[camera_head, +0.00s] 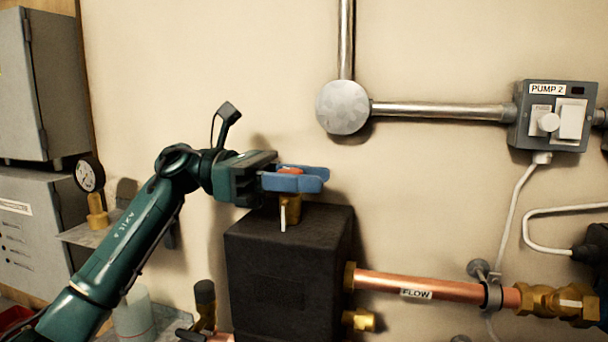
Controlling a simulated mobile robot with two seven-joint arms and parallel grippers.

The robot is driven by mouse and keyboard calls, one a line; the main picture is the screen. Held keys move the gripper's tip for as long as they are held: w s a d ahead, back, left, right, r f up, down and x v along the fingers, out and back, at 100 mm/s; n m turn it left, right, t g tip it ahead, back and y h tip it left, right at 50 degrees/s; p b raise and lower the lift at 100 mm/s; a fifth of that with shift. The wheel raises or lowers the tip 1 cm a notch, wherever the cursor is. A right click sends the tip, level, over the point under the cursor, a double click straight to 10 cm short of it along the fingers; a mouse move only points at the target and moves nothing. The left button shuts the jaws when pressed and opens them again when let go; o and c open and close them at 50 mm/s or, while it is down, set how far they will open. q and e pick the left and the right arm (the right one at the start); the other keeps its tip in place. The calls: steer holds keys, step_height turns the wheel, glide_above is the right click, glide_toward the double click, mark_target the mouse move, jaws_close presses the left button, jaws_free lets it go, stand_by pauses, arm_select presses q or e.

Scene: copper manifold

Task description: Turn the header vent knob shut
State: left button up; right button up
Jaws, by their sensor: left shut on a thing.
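The header vent knob (291,171) is a small red-orange cap on top of a brass vent fitting (291,209). The fitting stands upright on the black header block (285,265). My left gripper (295,178) reaches in from the left with its blue fingers level over the fitting. It is shut on the knob, with one finger in front of it and one behind. The fingers hide most of the knob, and its turned position cannot be seen. A thin pale spout or tag hangs below at the fitting. My right gripper is out of view.
A copper pipe labelled FLOW (440,289) runs right from the block to a brass valve (556,302). A pressure gauge (90,175) stands at left. A PUMP 2 switch box (554,116) and round conduit box (343,107) are on the wall. Bare wall surrounds the gripper above.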

arm_select(q)
steer(key=shift+s+m+g+y+p, duration=0.2)
steer(key=shift+m+g+y+p, duration=0.4)
steer(key=shift+m+g, duration=0.8)
steer(key=shift+a+f+g+y, duration=0.1)
steer(key=shift+f+g+y, duration=0.05)
steer(key=shift+g+y, duration=0.2)
steer(key=o, duration=1)
steer(key=shift+c, duration=0.2)
steer(key=shift+b+v, duration=0.6)
steer(key=shift+v, duration=3.15)
steer(key=shift+c, duration=0.2)
